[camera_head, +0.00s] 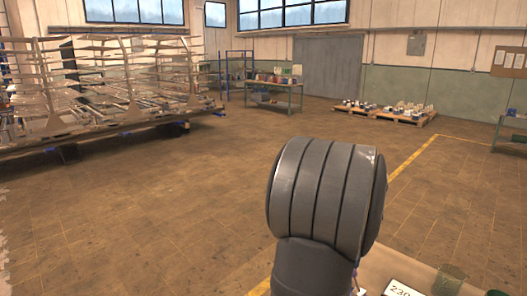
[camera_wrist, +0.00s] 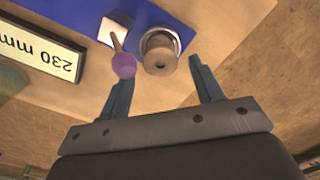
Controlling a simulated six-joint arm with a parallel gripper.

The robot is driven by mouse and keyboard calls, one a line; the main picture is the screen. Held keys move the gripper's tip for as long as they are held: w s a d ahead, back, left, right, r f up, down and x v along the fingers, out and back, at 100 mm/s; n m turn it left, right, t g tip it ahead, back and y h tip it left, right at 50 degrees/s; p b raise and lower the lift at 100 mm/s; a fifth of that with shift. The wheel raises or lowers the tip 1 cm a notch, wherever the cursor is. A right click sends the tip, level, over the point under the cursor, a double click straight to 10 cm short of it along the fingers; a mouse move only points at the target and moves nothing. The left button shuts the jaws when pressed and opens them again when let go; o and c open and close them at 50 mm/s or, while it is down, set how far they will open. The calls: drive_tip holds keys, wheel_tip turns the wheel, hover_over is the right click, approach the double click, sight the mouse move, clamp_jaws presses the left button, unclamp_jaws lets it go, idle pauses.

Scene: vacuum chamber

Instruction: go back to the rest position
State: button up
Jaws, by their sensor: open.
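My gripper (camera_wrist: 160,72) shows in the wrist view with its two fingers spread apart and nothing between them. Past the fingertips are a round tan and grey part (camera_wrist: 160,52) on a blue surface and a purple-ended piece (camera_wrist: 123,64) with a thin stem, by a small white block (camera_wrist: 115,28). I cannot tell whether the purple end touches the left finger. In the head view my grey arm fills the lower middle, and the gripper does not show there.
A "230 mm" sign (camera_wrist: 40,48) lies beside the blue surface; it also shows on the tan tabletop in the head view (camera_head: 402,288). A greenish container (camera_head: 449,280) stands near it. Shelving (camera_head: 110,85), a workbench (camera_head: 272,90) and pallets (camera_head: 390,112) are far off. The floor between is clear.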

wheel_tip(320, 180, down, 5)
drive_tip(key=shift+r, duration=0.2)
wheel_tip(320, 180, up, 12)
drive_tip(key=r, duration=0.1)
wheel_tip(320, 180, down, 12)
drive_tip(key=shift+f, duration=0.15)
drive_tip(key=shift+w+r, duration=0.1)
drive_tip(key=shift+r, duration=0.2)
wheel_tip(320, 180, up, 17)
drive_tip(key=s+d+f+m, duration=0.2)
drive_tip(key=s+d+m, duration=0.35)
drive_tip(key=d, duration=0.35)
drive_tip(key=s+d+f+m, duration=0.2)
drive_tip(key=s+d+m, duration=0.3)
drive_tip(key=d, duration=0.4)
drive_tip(key=s+d+f+m, duration=0.2)
drive_tip(key=s+d, duration=0.3)
drive_tip(key=s, duration=0.4)
drive_tip(key=s+d+f+m, duration=0.2)
drive_tip(key=s+d+m, duration=0.3)
drive_tip(key=s, duration=0.5)
drive_tip(key=shift+d+f, duration=0.25)
drive_tip(key=shift+d, duration=0.15)
